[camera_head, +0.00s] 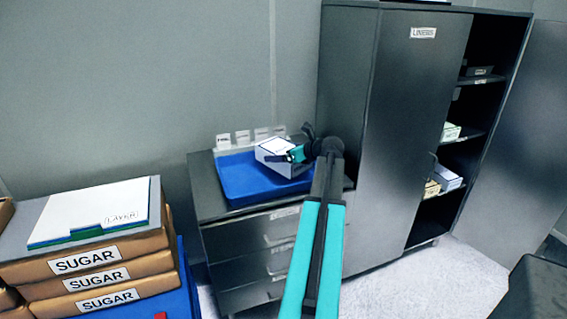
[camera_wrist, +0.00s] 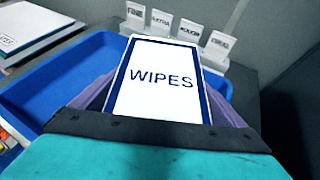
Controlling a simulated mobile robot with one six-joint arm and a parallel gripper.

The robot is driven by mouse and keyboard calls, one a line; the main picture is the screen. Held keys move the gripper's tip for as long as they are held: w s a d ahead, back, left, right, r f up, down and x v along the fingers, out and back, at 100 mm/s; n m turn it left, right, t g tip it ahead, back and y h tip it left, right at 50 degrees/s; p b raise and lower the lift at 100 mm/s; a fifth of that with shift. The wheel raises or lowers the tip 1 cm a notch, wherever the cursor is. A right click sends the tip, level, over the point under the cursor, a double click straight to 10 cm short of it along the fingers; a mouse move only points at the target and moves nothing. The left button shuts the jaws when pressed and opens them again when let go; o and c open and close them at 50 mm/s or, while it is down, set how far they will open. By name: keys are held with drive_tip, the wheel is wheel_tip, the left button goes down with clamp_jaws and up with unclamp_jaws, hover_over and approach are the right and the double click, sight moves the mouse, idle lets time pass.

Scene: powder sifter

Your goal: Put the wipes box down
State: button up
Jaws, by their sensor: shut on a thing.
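The wipes box (camera_wrist: 160,78) is a white box with dark blue edges and the word WIPES on its top. In the wrist view it sits between the fingers of my gripper (camera_wrist: 165,100), which is shut on it. In the head view the box (camera_head: 272,148) is at or over the right part of a blue tray (camera_head: 233,184) on a dark drawer cabinet. My gripper (camera_head: 297,154) reaches it from the right. The blue tray also shows under and left of the box in the wrist view (camera_wrist: 62,78). I cannot tell whether the box touches the tray floor.
Several small labelled white cards (camera_head: 242,137) stand behind the tray. The tray's left part looks clear. A tall dark cabinet (camera_head: 385,130) with an open door stands close on the right. Stacked SUGAR packs (camera_head: 95,262) with a white sheet on top are at the left.

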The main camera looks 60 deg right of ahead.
drive_tip(key=shift+f, duration=0.3)
drive_tip(key=shift+f, duration=0.1)
drive_tip(key=shift+f, duration=1.8)
drive_tip(key=o, duration=0.9)
drive_tip(key=shift+f, duration=0.1)
drive_tip(key=shift+o, duration=0.2)
drive_tip(key=b+v, duration=0.1)
drive_tip(key=v, duration=1.1)
